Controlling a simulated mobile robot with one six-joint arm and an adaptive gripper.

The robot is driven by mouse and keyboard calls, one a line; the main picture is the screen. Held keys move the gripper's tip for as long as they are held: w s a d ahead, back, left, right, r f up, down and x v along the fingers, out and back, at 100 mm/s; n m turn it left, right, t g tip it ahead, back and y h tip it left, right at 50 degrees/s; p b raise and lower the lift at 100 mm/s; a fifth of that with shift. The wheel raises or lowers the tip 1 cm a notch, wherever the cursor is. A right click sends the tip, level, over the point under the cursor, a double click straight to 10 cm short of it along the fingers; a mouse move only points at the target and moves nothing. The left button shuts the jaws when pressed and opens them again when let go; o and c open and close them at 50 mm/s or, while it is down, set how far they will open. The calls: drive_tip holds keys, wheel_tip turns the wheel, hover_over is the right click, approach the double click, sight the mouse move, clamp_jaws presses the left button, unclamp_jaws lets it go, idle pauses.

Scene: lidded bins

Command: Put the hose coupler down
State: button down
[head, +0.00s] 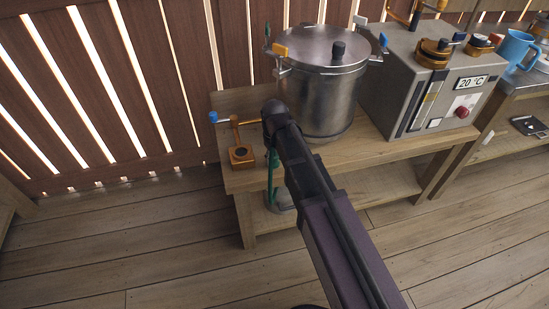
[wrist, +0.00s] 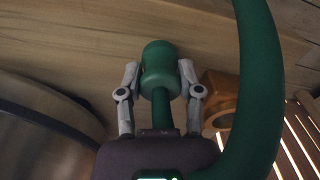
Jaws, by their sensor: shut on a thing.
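The hose coupler (wrist: 160,62) is a green, rounded fitting in the wrist view. My gripper (wrist: 158,78) is shut on it, with one grey finger on each side. A thick green hose (wrist: 260,80) curves down the right of the wrist view. In the head view a strip of green hose (head: 272,168) hangs at the bench's front edge, beside my arm. My gripper and the coupler are hidden behind my arm there. A wooden surface lies behind the coupler in the wrist view; I cannot tell whether they touch.
The wooden bench (head: 360,155) holds a lidded steel pot (head: 322,95) and a grey box with a 20 °C display (head: 472,83). A brass fitting with a blue handle (head: 238,153) stands at the bench's left end. A blue mug (head: 515,50) is far right. The front floor is clear.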

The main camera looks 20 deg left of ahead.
sight(275, 155)
drive_tip(key=shift+f+b, duration=0.45)
drive_tip(key=shift+f, duration=0.05)
drive_tip(key=shift+c, duration=1.3)
unclamp_jaws()
drive_tip(key=shift+r, duration=0.25)
wheel_tip(275, 155, up, 12)
drive_tip(key=p, duration=1.3)
drive_tip(key=shift+r, duration=0.25)
